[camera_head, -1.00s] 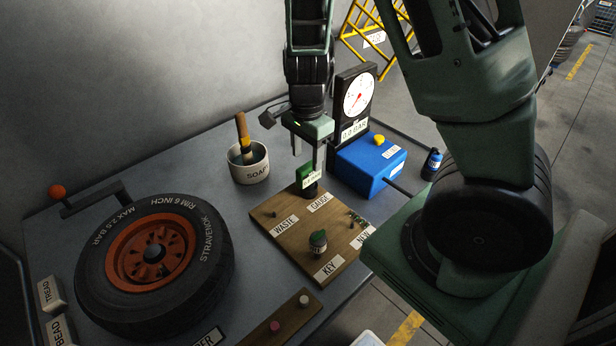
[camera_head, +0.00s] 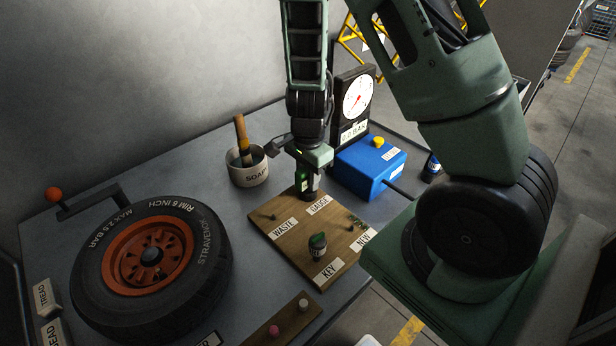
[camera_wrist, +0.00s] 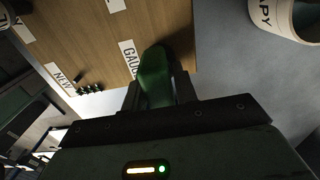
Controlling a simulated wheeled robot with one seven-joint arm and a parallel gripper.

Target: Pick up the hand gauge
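The hand gauge (camera_head: 301,180) is a green piece standing at the GAUGE label on the wooden board (camera_head: 287,245). My gripper (camera_head: 308,180) is lowered over it, pointing down. In the wrist view the green gauge (camera_wrist: 155,78) lies between the two fingers of my gripper (camera_wrist: 160,85), one on each side. The fingers look spread around it, and I cannot make out firm contact. The gauge's face and lower end are partly hidden by the fingers.
A blue box (camera_head: 368,167) and a dial gauge (camera_head: 357,98) stand close at the right. A green-topped piece (camera_head: 317,246) stands by the KEY label. A tyre (camera_head: 205,260) lies at the left.

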